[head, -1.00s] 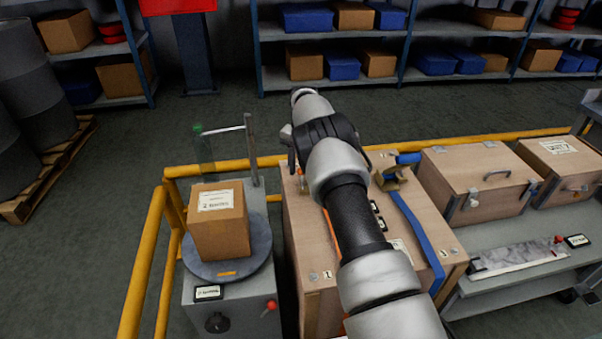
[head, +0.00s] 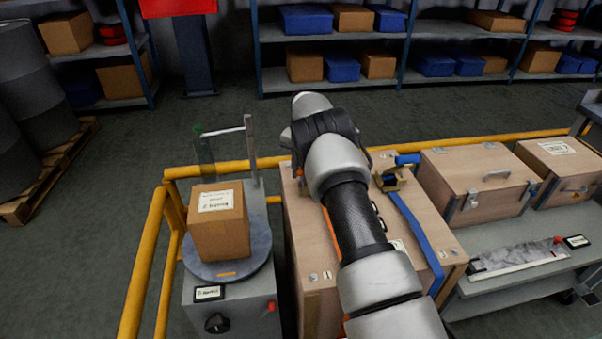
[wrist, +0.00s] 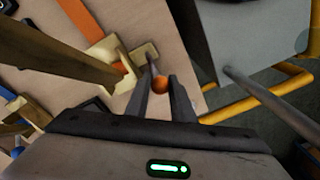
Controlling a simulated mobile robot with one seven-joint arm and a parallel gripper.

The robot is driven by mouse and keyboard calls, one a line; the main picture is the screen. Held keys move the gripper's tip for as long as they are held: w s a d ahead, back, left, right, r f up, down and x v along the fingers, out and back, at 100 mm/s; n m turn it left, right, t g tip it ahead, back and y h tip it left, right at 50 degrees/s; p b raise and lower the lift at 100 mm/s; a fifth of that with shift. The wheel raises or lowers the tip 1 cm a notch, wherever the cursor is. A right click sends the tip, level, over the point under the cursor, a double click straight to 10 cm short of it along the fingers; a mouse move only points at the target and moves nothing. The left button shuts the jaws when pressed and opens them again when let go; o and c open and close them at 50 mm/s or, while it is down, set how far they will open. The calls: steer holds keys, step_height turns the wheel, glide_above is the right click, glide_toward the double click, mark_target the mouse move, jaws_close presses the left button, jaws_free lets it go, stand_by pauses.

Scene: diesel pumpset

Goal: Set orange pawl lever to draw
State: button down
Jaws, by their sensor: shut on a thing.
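The orange pawl lever's round knob (wrist: 162,85) shows in the wrist view between the fingertips of my gripper (wrist: 161,79), which is shut on it. Beside it, a cream-coloured ratchet fitting (wrist: 104,51) sits on an orange strap (wrist: 80,16) across the wooden crate (wrist: 150,18). The crate also shows in the head view (head: 302,250). There my arm covers the gripper, the lever and most of the orange strap. I cannot read any position mark for the lever.
A brass ratchet (head: 391,181) with a blue handle holds a blue strap (head: 420,235) to the right of my arm. A cardboard box (head: 219,222) stands on a turntable (head: 236,271) at left. Yellow rails (head: 150,265) edge the area. Wooden cases (head: 478,180) stand right.

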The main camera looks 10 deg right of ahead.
steer(key=shift+s+r+t+b, duration=0.25)
steer(key=shift+s+t+b, duration=0.1)
steer(key=shift+t, duration=0.3)
steer(key=shift+s+r+t+b, duration=0.2)
steer(key=shift+s+t+b, duration=0.1)
steer(key=shift+t, duration=0.35)
steer(key=shift+a, duration=0.1)
steer(key=c, duration=1.5)
jaws_free()
steer(key=shift+c, duration=0.2)
steer(key=p+v, duration=0.2)
steer(key=v, duration=1.5)
steer(key=shift+r+p, duration=0.25)
steer(key=shift+p, duration=0.15)
steer(key=shift+o, duration=0.3)
